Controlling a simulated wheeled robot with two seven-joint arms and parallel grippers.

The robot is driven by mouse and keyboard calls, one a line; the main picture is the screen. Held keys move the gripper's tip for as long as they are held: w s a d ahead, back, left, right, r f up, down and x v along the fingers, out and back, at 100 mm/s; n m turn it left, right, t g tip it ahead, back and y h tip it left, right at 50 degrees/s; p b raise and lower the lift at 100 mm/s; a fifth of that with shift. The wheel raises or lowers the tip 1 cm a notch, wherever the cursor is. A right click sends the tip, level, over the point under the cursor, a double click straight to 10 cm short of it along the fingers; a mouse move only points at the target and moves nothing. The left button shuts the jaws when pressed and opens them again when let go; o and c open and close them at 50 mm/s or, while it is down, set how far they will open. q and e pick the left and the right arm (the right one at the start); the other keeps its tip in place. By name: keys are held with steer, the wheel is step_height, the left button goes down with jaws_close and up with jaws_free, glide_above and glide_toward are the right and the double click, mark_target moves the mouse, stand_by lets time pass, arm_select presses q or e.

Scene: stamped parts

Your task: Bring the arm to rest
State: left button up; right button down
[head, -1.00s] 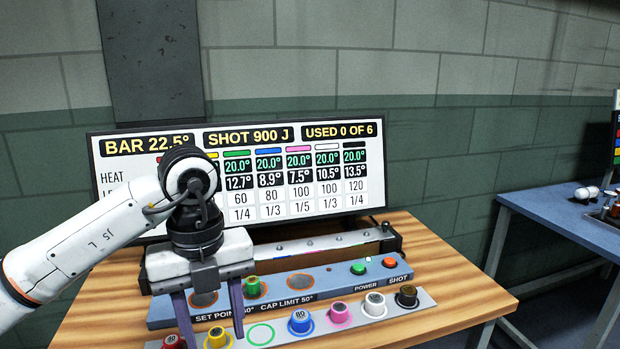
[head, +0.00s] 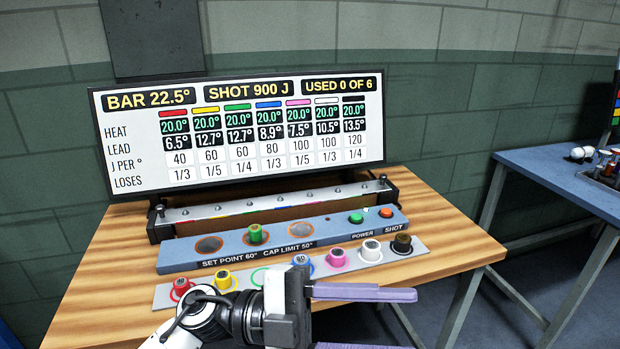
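My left gripper (head: 412,322) is low in the head view, at the table's front edge, with its fingers pointing right. The two purple fingers are apart with nothing between them; the lower one is partly cut off by the frame's bottom edge. My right gripper is not in view. A green knob-like piece (head: 256,234) stands upright in the middle socket of the blue panel (head: 330,232). The sockets on both sides of it are empty.
A grey strip (head: 405,258) holds red, yellow, blue, pink, white and dark pieces, with an empty green ring partly behind my gripper. A clamp-like bar (head: 275,205) and a readout board (head: 240,140) stand behind. A blue table (head: 560,190) is at right.

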arm_select(q)
steer(key=w+a+f+n+t+y, duration=0.15)
steer(key=w+a+n+t, duration=0.25)
steer(key=n+t, duration=0.45)
steer(key=w+a+f+n+t, duration=0.3)
steer(key=w+a+n+t, duration=0.15)
steer(key=n+t, duration=0.4)
steer(key=w+a+f+n+t+y, duration=0.1)
steer(key=a+f+n+t+y, duration=0.15)
steer(key=f+n+y, duration=0.2)
steer(key=w+a+f+n+t+y, duration=0.1)
steer(key=a+f+n+y, duration=0.25)
steer(key=f, duration=0.25)
steer(key=s+a+f+n+g+y, duration=0.2)
steer(key=s+a+f+g+y, duration=0.1)
steer(key=s+f, duration=0.6)
steer(key=s+a+f+n+g+y, duration=0.2)
steer(key=s+a+f, duration=0.6)
steer(key=f, duration=0.8)
steer(key=s+g+y, duration=0.2)
steer(key=g, duration=0.1)
steer(key=shift+s+n, duration=0.15)
steer(key=shift+n, duration=0.15)
steer(key=shift+f+g+y, duration=0.1)
steer(key=shift+g+y, duration=0.15)
